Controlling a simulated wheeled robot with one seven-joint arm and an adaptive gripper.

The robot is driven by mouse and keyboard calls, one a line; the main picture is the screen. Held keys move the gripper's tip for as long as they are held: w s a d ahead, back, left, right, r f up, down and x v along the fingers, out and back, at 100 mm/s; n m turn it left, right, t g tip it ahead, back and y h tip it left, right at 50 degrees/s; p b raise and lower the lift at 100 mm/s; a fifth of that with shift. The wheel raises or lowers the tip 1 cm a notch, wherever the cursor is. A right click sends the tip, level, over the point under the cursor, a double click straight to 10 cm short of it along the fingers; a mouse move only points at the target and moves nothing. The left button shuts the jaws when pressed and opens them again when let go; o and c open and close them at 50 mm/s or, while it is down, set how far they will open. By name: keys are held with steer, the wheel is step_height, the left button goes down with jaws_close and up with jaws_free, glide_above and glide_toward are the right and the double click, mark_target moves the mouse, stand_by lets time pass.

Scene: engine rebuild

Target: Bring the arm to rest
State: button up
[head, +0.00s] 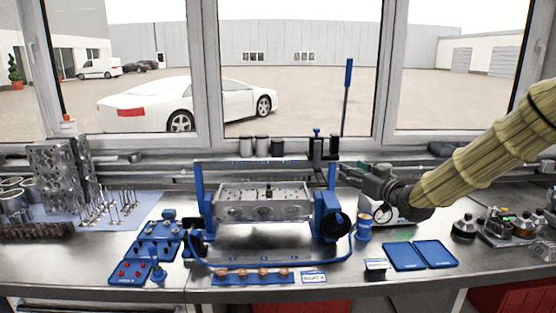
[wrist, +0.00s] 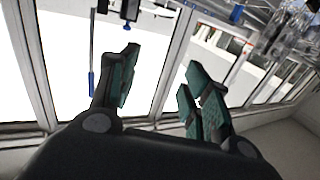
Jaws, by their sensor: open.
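My arm comes in from the right of the head view in a tan ribbed sleeve. My gripper (head: 352,174) is held above the bench, just right of the blue engine stand (head: 330,212), and points left. In the wrist view my gripper (wrist: 158,88) has its two green-padded fingers spread wide apart, with nothing between them. The window and the bright yard show behind the fingers. A grey cylinder head (head: 262,203) sits in the blue stand, apart from my gripper.
A white box with a gauge (head: 383,211) and a blue can (head: 364,228) stand below my gripper. Two blue trays (head: 404,257) lie to the right. A tall blue-handled lever (head: 347,90) rises behind. Valves (head: 112,203) and blue racks (head: 155,243) fill the left. The front edge has some bare steel.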

steer(key=s+a+f+m+g+h, duration=0.1)
steer(key=s+f+g, duration=0.15)
steer(key=f, duration=0.85)
steer(key=s+a+f+m+g+h, duration=0.1)
steer(key=s+f, duration=0.2)
steer(key=f, duration=0.8)
steer(key=s+f+m+g+h, duration=0.1)
steer(key=s+f+g, duration=0.1)
steer(key=s+f, duration=0.65)
steer(key=s+f+g+h, duration=0.15)
steer(key=s+f, duration=0.45)
steer(key=f, duration=0.6)
steer(key=s+f+g+h, duration=0.1)
steer(key=s+f+g, duration=0.2)
steer(key=s, duration=0.9)
steer(key=s+d+f+m+g+b, duration=0.1)
steer(key=s+f+g, duration=0.2)
steer(key=s+f, duration=0.5)
steer(key=s+d+f+m+g+h, duration=0.1)
steer(key=s+f+g, duration=0.2)
steer(key=s, duration=1.3)
step_height(320, 180, down, 3)
steer(key=shift+s+f+h, duration=0.1)
steer(key=shift+s+h, duration=0.25)
steer(key=shift+s, duration=0.05)
